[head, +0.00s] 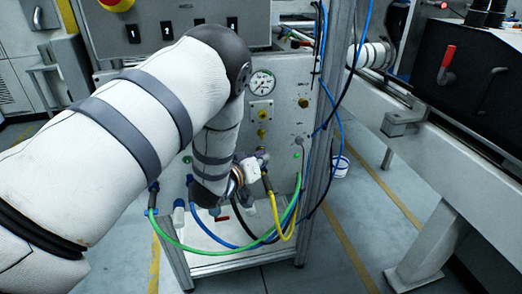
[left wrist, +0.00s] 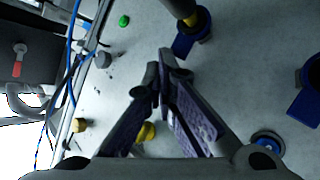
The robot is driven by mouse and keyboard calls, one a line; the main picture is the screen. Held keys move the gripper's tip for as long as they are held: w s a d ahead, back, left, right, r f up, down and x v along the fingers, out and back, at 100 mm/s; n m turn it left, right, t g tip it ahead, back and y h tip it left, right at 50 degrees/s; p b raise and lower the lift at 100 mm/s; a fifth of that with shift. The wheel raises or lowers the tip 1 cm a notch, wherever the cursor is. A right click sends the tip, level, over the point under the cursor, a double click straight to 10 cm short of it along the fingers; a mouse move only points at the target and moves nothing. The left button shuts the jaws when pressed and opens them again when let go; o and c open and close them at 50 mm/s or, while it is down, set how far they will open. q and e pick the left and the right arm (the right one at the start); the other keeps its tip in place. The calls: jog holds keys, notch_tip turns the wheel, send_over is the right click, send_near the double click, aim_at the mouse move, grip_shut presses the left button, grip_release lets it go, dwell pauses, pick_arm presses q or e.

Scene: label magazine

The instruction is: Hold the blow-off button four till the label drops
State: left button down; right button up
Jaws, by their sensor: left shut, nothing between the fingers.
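My left gripper (left wrist: 164,72) is shut and empty in the left wrist view, its fingertips together in front of the pale grey panel. A round green button (left wrist: 124,20) is on the panel above and left of the fingertips. A yellow knob (left wrist: 146,131) shows partly behind the fingers, and a brass-yellow knob (left wrist: 79,125) is further left. I cannot tell which is button four, or whether the fingertips touch the panel. In the head view my left arm reaches down before the panel (head: 283,78), and its fingers cannot be made out. I cannot make out a label.
A pressure gauge (head: 262,82) is on the panel, and green (head: 205,247), yellow and blue hoses loop below. An aluminium post (head: 328,110) stands at the panel's right. Blue fittings (left wrist: 192,36) stick out near the fingers.

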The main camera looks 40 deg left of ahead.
pick_arm(q)
jog(key=shift+s+d, duration=0.3)
jog(key=shift+s, duration=0.05)
jog(key=shift+s+d+f, duration=0.1)
jog(key=shift+d+f, duration=0.05)
jog(key=shift+d, duration=0.05)
pick_arm(e)
jog(key=shift+w+r, duration=0.25)
pick_arm(q)
jog(key=shift+s+d+p, duration=0.7)
jog(key=shift+s+d, duration=0.3)
jog(key=shift+d, duration=0.25)
jog(key=shift+s+d, duration=0.65)
jog(key=shift+d, duration=0.05)
pick_arm(e)
jog(key=shift+w+r+t, duration=0.4)
jog(key=shift+w+r, duration=0.5)
pick_arm(q)
jog(key=shift+f, duration=0.1)
